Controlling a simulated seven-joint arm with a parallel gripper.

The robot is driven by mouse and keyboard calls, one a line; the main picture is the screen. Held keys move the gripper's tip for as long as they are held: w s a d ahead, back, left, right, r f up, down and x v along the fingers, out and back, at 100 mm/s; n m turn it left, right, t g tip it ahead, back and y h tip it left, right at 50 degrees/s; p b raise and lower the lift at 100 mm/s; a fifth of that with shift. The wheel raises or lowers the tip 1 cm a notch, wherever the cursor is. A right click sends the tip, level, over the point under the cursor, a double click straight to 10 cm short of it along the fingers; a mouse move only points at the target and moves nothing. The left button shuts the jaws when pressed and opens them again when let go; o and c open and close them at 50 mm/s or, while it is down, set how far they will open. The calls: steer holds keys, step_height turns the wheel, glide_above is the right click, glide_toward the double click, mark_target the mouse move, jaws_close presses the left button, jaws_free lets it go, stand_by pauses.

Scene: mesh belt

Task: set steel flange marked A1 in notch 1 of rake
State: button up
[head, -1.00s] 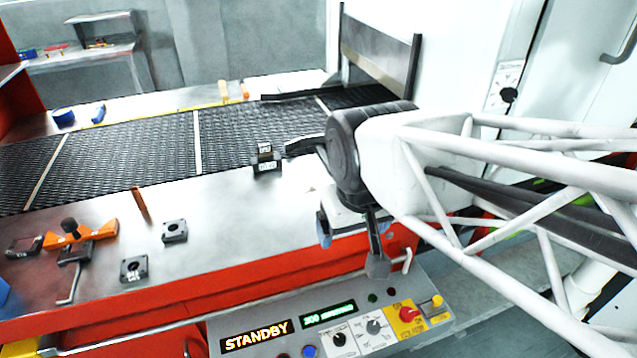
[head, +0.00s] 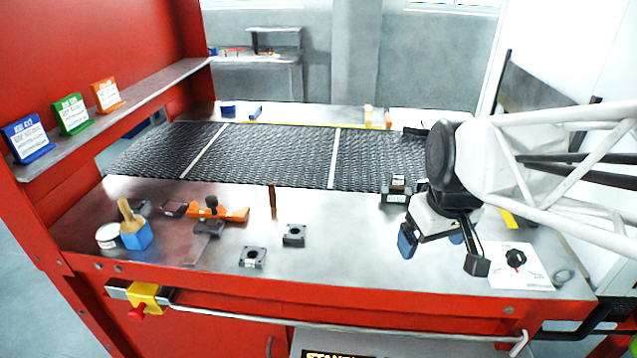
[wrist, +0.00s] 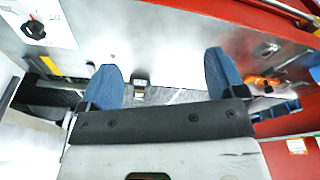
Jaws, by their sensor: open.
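Two dark square steel flanges with round holes lie flat on the steel table in the head view: one nearer the front (head: 252,257), with a pale label, and one behind it to the right (head: 294,235). I cannot read which is A1. A dark block with pale labels (head: 397,190) stands by the belt's near edge; I cannot tell whether it is the rake, and no notch number is readable. My gripper (head: 432,243) is open and empty above the table, right of both flanges. Its blue fingers show apart in the wrist view (wrist: 163,80).
A blue pot with a brush (head: 136,235) is far left. The mesh belt (head: 270,155) runs behind. Table between flanges and gripper is clear.

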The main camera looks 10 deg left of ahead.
steer(key=w+a+f+n+g, duration=0.1)
steer(key=w+a+f+n, duration=0.3)
steer(key=w+a+n, duration=0.65)
steer(key=n+g, duration=0.1)
steer(key=n, duration=0.2)
glide_toward(295, 234)
steer(key=shift+s+d+r+y, duration=0.15)
steer(key=shift+d+y, duration=0.25)
steer(key=shift+d, duration=0.05)
steer(key=shift+a, duration=0.3)
steer(key=shift+f, duration=0.3)
steer(key=shift+a+f, duration=0.1)
steer(key=shift+f, duration=1.05)
steer(key=shift+f, duration=0.1)
steer(key=shift+a+f, duration=0.2)
steer(key=shift+f, duration=2.35)
